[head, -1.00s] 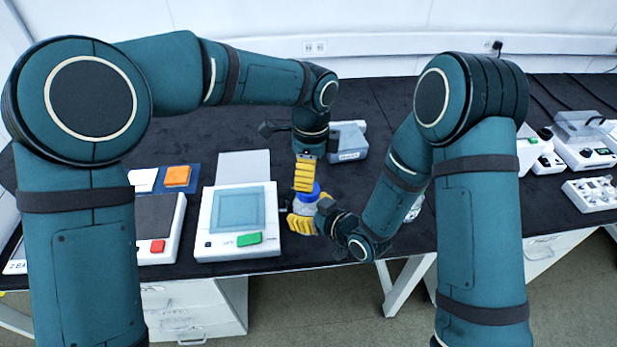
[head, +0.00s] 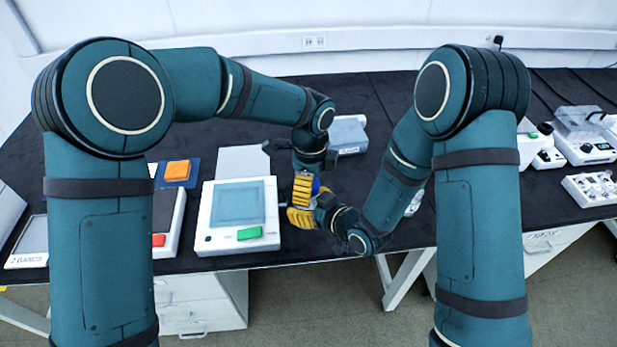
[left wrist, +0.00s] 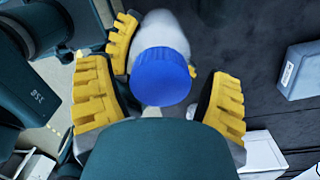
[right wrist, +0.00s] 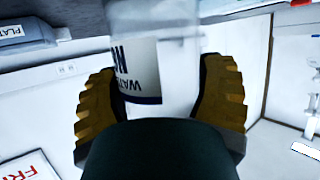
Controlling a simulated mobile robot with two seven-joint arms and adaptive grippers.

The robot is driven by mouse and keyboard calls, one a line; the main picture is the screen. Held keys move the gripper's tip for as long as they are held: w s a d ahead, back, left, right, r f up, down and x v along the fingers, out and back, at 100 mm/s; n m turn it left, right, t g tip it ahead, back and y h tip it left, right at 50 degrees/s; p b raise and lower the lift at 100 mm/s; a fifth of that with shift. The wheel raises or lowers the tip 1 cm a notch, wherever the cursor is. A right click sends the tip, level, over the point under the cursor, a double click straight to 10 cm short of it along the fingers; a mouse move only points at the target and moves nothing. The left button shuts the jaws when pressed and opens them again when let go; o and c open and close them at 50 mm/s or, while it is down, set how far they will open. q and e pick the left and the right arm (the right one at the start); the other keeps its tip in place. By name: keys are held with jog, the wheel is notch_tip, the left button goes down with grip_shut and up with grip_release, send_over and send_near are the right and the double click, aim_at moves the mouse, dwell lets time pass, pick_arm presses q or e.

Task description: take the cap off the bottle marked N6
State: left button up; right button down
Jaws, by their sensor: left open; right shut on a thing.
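The bottle (right wrist: 180,75) is pale with a white label. The label shows "WAT" and a larger blue marking starting with N, partly hidden. Its blue cap (left wrist: 161,76) is on top and also shows as a small patch in the head view (head: 316,186). My right gripper (right wrist: 160,95) is shut on the bottle's body, with a yellow finger on each side. My left gripper (left wrist: 160,100) is open, its fingers on either side of the cap, with visible gaps. In the head view my left gripper (head: 304,190) is directly above my right gripper (head: 302,217).
A white device with a grey-blue panel and green button (head: 238,215) stands left of the grippers. A grey box (head: 347,135) sits behind them. An orange block (head: 177,170) lies further left. Lab devices (head: 585,140) stand at the far right.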

pick_arm(q)
jog(key=c, duration=1.3)
jog(key=o, duration=1.3)
jog(key=shift+r, duration=0.1)
jog(key=shift+w+d+r, duration=0.1)
jog(key=shift+r, duration=1.8)
jog(key=shift+w+r, duration=0.1)
jog(key=shift+r, duration=1.8)
jog(key=shift+s+f, duration=0.15)
jog(key=shift+f, duration=3.75)
